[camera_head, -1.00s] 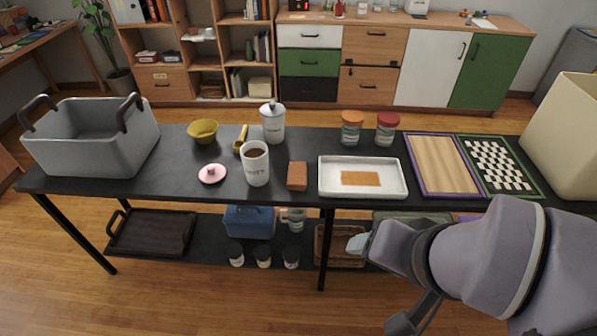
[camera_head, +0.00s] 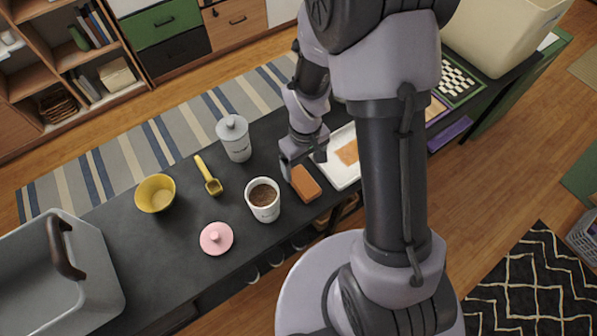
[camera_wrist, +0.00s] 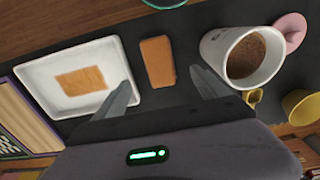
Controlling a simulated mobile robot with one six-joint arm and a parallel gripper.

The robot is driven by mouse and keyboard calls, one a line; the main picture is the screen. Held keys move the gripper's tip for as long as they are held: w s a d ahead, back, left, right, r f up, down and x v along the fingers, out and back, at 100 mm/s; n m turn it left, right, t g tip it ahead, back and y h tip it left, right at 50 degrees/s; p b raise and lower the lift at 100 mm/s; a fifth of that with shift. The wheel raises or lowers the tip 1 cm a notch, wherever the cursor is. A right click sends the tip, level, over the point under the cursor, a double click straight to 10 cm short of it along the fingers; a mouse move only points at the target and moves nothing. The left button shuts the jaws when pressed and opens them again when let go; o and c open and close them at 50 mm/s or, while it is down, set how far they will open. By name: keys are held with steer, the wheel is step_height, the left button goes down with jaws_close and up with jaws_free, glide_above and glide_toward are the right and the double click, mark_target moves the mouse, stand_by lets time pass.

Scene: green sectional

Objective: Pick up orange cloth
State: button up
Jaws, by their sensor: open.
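A flat orange cloth-like piece (camera_head: 348,152) lies in the white tray (camera_head: 342,182); my arm hides part of the tray. The wrist view shows the flat piece (camera_wrist: 82,81) whole, lying in the tray (camera_wrist: 40,76). A thicker orange-brown block, perhaps a folded cloth (camera_head: 305,184), lies on the black table beside the tray. It also shows in the wrist view (camera_wrist: 157,61). My gripper (camera_head: 303,163) is open and empty, pointing down near this block. In the wrist view the block appears between the two spread fingers (camera_wrist: 162,79), with no visible contact.
A white mug with brown contents (camera_head: 263,202) stands close beside the block. A lidded white canister (camera_head: 235,138), yellow scoop (camera_head: 209,178), yellow bowl (camera_head: 155,193), pink lid (camera_head: 216,238) and grey bin (camera_head: 100,268) are further left. Bare table lies between them.

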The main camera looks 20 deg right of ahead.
mark_target(304, 181)
step_height(304, 181, down, 10)
steer(key=b, duration=0.4)
steer(key=shift+w+d, duration=0.1)
steer(key=shift+r, duration=0.2)
steer(key=c, duration=1.5)
steer(key=shift+o, duration=0.2)
step_height(304, 181, up, 4)
steer(key=p, duration=0.2)
steer(key=shift+r+p, duration=0.15)
steer(key=shift+p, duration=0.2)
steer(key=s+d+p, duration=0.8)
steer(key=s+p, duration=0.1)
steer(key=s, duration=0.4)
steer(key=shift+s+d+r, duration=0.2)
steer(key=shift+d+r, duration=0.1)
steer(key=shift+r, duration=0.1)
